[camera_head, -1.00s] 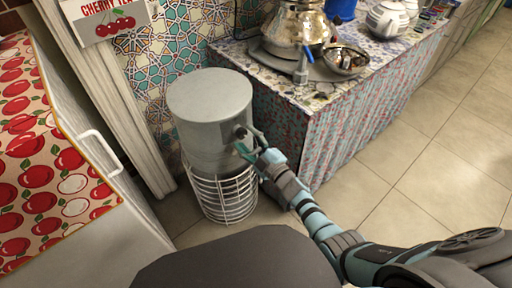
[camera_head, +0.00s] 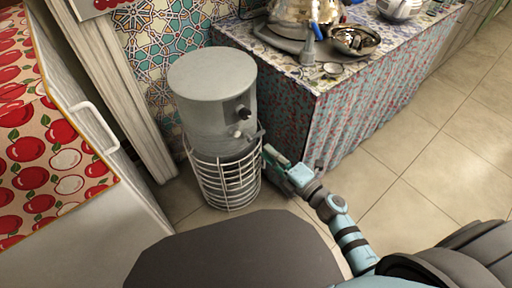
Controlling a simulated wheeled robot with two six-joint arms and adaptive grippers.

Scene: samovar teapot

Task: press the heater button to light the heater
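The heater (camera_head: 211,98) is a grey upright cylinder standing on a white wire cage (camera_head: 228,186) on the floor, left of the cloth-covered counter. My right gripper (camera_head: 261,147) is beside the heater's lower right side, below the dark knob and close to the cage's top edge. Its fingers are small and partly blurred into the background, so contact and opening are unclear. My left gripper is not in view.
A cabinet with a white handle (camera_head: 95,128) and an apple-patterned cloth (camera_head: 48,160) stands at left. The tiled floor (camera_head: 425,160) at right is clear.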

